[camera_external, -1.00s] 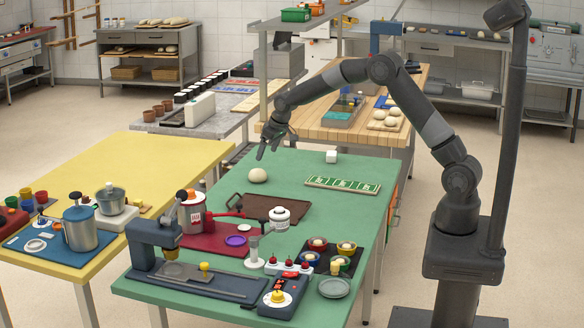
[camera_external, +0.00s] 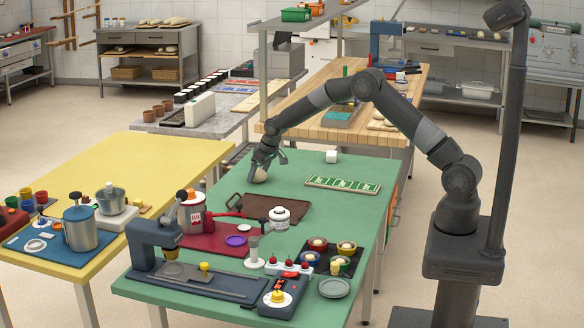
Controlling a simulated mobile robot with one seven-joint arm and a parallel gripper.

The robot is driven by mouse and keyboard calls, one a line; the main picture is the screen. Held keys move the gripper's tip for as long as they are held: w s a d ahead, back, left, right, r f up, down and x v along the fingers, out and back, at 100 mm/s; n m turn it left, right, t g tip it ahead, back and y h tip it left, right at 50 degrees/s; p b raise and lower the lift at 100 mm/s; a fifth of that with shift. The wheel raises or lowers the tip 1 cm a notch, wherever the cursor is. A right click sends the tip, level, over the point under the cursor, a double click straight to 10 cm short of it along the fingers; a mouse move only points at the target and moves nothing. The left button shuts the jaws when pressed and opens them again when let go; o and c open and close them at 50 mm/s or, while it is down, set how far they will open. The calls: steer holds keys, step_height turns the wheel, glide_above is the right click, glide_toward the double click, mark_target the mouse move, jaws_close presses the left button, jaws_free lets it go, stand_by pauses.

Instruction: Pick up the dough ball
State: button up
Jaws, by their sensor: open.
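The pale dough ball (camera_external: 260,175) rests on the green table (camera_external: 220,198) near its far left edge. My gripper (camera_external: 258,174) is lowered over the dough ball, with its fingers pointing down around or beside it. The fingers partly hide the ball. The jaws are open, and I cannot tell whether they touch the dough. The ball appears to be still on the table top.
A brown tray (camera_external: 262,206) lies just in front of the dough ball. Jars, a press (camera_external: 160,240) and small bowls crowd the table's near half.

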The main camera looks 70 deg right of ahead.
steer(key=shift+c, duration=0.5)
steer(key=c, duration=1)
steer(key=shift+o, duration=0.2)
steer(key=shift+r, duration=0.2)
